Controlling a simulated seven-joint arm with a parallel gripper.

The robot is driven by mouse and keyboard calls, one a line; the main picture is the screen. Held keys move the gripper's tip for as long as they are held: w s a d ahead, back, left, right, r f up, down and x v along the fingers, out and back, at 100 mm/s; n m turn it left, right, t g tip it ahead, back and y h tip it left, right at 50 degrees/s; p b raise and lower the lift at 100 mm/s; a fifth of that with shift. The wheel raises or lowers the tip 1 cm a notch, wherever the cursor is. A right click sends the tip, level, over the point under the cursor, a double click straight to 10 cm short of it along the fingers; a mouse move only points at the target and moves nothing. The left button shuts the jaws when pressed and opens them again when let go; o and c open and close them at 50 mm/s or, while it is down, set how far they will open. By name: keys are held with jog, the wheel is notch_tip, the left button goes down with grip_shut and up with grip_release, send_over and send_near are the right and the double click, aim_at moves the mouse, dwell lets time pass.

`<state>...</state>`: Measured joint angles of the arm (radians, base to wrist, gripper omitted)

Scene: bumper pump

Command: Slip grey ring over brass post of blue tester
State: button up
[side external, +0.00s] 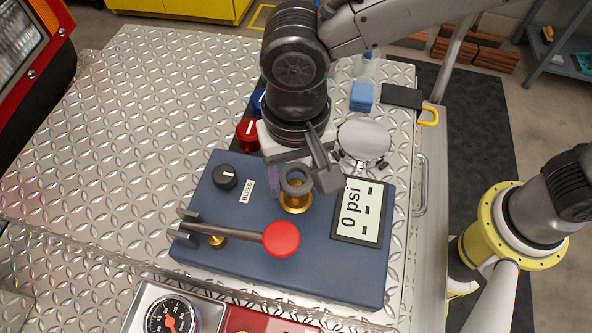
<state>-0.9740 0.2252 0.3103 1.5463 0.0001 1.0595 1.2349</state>
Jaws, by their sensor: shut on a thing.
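The blue tester (345,272) lies on the metal table, with a screen reading 0 psi (361,212) on its right. Its brass post (296,207) stands near the middle and shows just below the ring. The grey ring (296,181) is held roughly level at the upper part of the post; I cannot tell from this angle whether it is around the post or just above it. My gripper (301,182) is shut on the ring, one finger on each side, and partly hides it.
A lever with a red knob (281,239) crosses the tester in front of the post. A black BLEED dial (225,177) is at left. Behind stand a red knob (247,134), a round silver lid (364,139) and a blue block (362,96). The table's left is clear.

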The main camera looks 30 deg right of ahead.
jog(key=shift+f, duration=0.55)
dwell(0.4)
jog(key=shift+f, duration=0.3)
jog(key=shift+d+f, duration=0.1)
jog(key=shift+f, duration=1.05)
dwell(0.8)
jog(key=o, duration=1.1)
jog(key=shift+d+f, duration=0.1)
jog(key=shift+a+r, duration=0.2)
jog(key=shift+r, duration=4.1)
